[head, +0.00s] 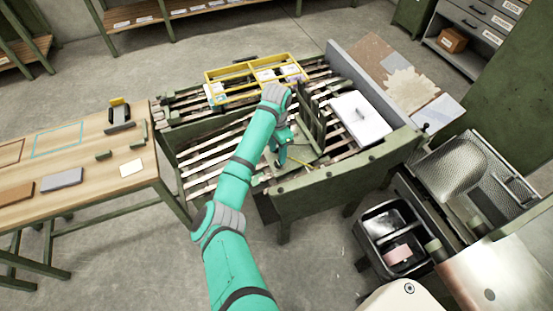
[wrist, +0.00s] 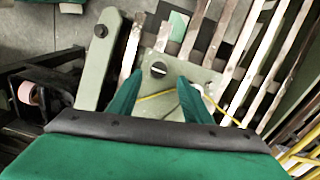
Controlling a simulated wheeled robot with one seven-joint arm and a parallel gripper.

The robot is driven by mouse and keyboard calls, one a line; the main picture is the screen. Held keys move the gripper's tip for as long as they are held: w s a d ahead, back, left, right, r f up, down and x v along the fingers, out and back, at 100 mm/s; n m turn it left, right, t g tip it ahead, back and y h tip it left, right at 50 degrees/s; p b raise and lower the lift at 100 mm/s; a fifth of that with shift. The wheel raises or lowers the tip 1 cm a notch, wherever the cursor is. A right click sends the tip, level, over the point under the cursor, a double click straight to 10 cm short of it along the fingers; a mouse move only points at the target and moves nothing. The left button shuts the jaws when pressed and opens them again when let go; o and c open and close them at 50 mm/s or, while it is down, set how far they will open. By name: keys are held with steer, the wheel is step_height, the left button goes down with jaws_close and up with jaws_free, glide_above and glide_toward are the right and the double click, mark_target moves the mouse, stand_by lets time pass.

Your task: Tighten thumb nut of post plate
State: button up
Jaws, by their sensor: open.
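In the wrist view, a dark round thumb nut with a slot-like mark (wrist: 158,69) sits on a pale green plate (wrist: 208,76); I take this to be the post plate. My gripper (wrist: 159,80) is open, its two green fingers apart on either side of the nut in the picture. I cannot tell the height left between fingertips and plate. A yellow strip and a small white round part show between and beside the fingers. In the head view, my gripper (head: 281,158) points down over the slatted frame, and the nut is too small to make out.
A pale green bar with a black knob (wrist: 100,31) lies left of the plate. The slatted machine bed (head: 215,150) surrounds my gripper. A yellow frame (head: 255,72) stands behind it, a white block (head: 360,118) to the right. A wooden workbench (head: 85,150) stands left.

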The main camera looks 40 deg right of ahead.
mark_target(277, 163)
steer(key=f, duration=0.4)
steer(key=shift+s+d, duration=0.25)
steer(key=shift+f, duration=0.35)
steer(key=shift+w+a+f, duration=0.1)
steer(key=shift+a+f, duration=0.25)
steer(key=shift+a, duration=0.05)
steer(key=shift+d, duration=0.1)
steer(key=shift+c, duration=0.4)
